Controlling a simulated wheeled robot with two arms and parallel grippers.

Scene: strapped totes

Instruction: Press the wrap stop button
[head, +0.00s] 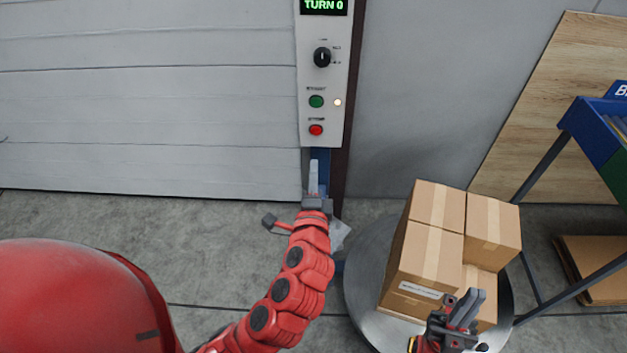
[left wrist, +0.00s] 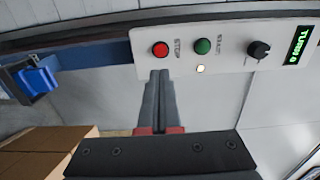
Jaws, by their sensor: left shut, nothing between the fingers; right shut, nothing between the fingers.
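The red stop button (head: 316,130) is the lowest control on the grey control panel (head: 309,77). In the left wrist view the red button (left wrist: 160,49) has the word STOP beside it. My left gripper (head: 314,163) is shut and empty, with its fingertips just below the panel's lower edge in the head view. In the left wrist view its fingertips (left wrist: 160,73) lie just under the red button; I cannot tell whether they touch the panel. My right gripper (head: 472,304) is shut and empty in front of the stacked boxes at the lower right.
The panel also has a green button (head: 316,101), a lit lamp (head: 337,102), a black knob (head: 322,57) and a display (head: 324,6) reading TURN 0. Cardboard boxes (head: 436,206) stand on a round turntable (head: 361,283). A blue rack (head: 590,125) stands at the right.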

